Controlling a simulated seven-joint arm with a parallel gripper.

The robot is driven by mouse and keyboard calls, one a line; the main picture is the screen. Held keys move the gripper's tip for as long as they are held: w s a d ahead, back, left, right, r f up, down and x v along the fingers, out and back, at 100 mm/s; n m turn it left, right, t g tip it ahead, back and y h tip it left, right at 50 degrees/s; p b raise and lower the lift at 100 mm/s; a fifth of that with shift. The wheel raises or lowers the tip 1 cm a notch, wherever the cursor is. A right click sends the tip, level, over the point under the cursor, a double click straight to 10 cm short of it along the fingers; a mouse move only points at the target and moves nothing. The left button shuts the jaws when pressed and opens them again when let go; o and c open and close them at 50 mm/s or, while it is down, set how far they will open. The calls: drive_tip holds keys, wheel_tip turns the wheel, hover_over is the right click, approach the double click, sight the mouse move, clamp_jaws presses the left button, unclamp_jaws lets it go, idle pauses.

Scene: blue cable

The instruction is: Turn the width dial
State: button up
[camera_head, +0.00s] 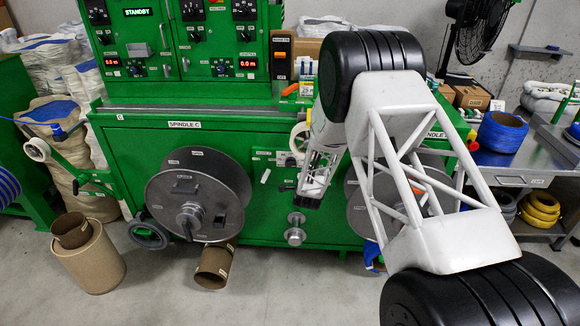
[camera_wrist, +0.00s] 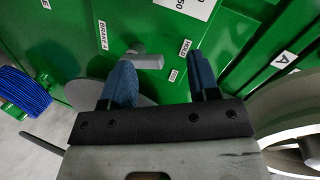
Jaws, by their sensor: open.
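The green control panel (camera_head: 205,50) at the upper left of the head view carries several small black dials, among them an upper-left dial (camera_head: 104,37) and a lower-right dial (camera_head: 222,68). Their labels are too small to read, so I cannot tell which is the width dial. My gripper (camera_wrist: 160,70) is open, with two blue fingers apart. A grey lever (camera_wrist: 142,61) by a "BRAKE A" label shows between and beyond the fingers; I cannot tell whether they touch it. In the head view, my gripper end (camera_head: 310,195) hangs in front of the green machine, below and right of the panel.
A large grey spool (camera_head: 175,185) sits on the machine front, left of my gripper. A side table (camera_head: 520,165) holds blue cable.

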sight(290, 166)
drive_tip(key=w+a+f+m+t, duration=0.2)
drive_tip(key=a+t, duration=0.1)
drive_tip(key=a, duration=0.5)
drive_tip(key=shift+w+f+m, duration=0.15)
drive_tip(key=shift+m, duration=0.15)
drive_tip(key=shift+w, duration=3.85)
drive_tip(key=c, duration=0.5)
drive_tip(key=shift+c, duration=0.2)
